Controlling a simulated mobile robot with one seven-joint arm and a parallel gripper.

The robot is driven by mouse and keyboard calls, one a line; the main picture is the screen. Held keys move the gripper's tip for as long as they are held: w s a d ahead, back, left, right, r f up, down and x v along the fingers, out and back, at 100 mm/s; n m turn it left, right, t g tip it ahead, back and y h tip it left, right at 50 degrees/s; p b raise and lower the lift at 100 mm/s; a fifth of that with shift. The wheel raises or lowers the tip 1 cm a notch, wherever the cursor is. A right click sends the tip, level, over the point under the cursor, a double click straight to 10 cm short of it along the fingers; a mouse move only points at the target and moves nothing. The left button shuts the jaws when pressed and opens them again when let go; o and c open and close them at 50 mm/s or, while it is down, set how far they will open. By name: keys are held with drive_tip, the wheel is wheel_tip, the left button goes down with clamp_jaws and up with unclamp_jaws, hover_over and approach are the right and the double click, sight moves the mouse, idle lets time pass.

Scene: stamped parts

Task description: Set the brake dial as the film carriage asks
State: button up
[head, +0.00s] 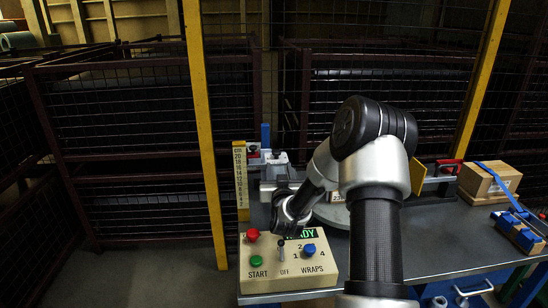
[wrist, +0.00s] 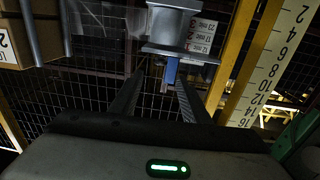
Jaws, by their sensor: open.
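The film carriage (wrist: 178,28) is a grey block at the top of the wrist view, with a white label of mm values (wrist: 202,36) beside it. In the head view, the grey carriage assembly (head: 275,160) stands behind the control box, partly hidden by my arm. A blue upright piece (wrist: 172,70) shows below the block in the wrist view. My gripper (wrist: 160,80) is open. The blue piece shows between its fingers; I cannot tell how far off it is or whether they touch. I cannot make out the brake dial for certain.
A control box (head: 288,268) has red and green buttons, a black lever and a blue WRAPS knob (head: 309,248). A yellow cm scale (head: 241,180) stands left of the carriage. A cardboard box (head: 490,183) and blue tool (head: 518,235) lie right. Mesh cages and yellow posts stand behind.

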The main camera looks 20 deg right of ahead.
sight(277, 154)
drive_tip(key=b+x, duration=0.1)
drive_tip(key=x, duration=0.9)
drive_tip(key=shift+w+d, duration=0.1)
drive_tip(key=shift+w, duration=0.2)
drive_tip(key=c, duration=1)
drive_tip(key=shift+f, duration=0.1)
